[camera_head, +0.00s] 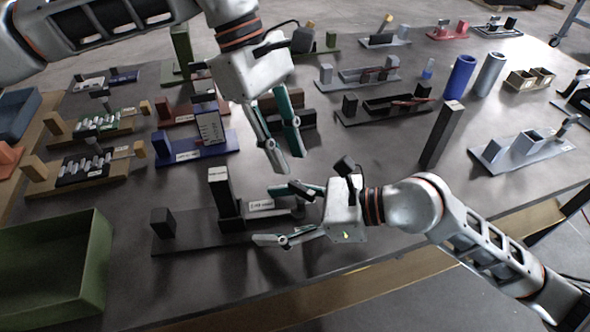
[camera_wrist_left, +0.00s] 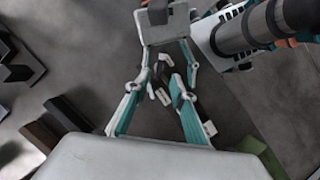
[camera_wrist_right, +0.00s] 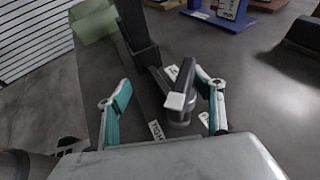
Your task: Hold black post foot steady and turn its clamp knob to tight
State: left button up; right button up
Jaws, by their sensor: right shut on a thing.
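The black post foot (camera_head: 195,236) is a long dark plate at the front of the table, with a tall post, a small block at its left end and a white label. Its clamp knob (camera_wrist_right: 180,98), a grey cylinder with a dark, white-tipped lever, stands between my right fingers in the right wrist view; white labels lie beside it. My right gripper (camera_head: 268,214) reaches in from the right and is shut on the foot's right end, one finger along each side. My left gripper (camera_head: 284,162) is open and empty above the knob, fingers pointing down. The lever's exact setting cannot be told.
A green bin (camera_head: 95,262) stands at the front left. A dark upright post (camera_head: 440,135) and a grey fixture (camera_head: 525,148) stand to the right. A blue stand (camera_head: 195,150) and several other fixtures fill the back.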

aim_at(301, 187)
pick_arm(q)
jog(key=shift+v, duration=2.65)
jog(key=s+d+f+m, duration=0.1)
jog(key=f+m, duration=0.2)
jog(key=m, duration=0.9)
jog(key=s+d+f+m, duration=0.1)
jog(key=f+m, duration=0.3)
jog(key=m, duration=0.8)
jog(key=s+d+f+m, duration=0.1)
jog(key=f+m, duration=0.3)
jog(key=m, duration=0.7)
jog(key=shift+d+f+m, duration=0.1)
jog(key=shift+d+m, duration=0.25)
jog(key=shift+m, duration=0.05)
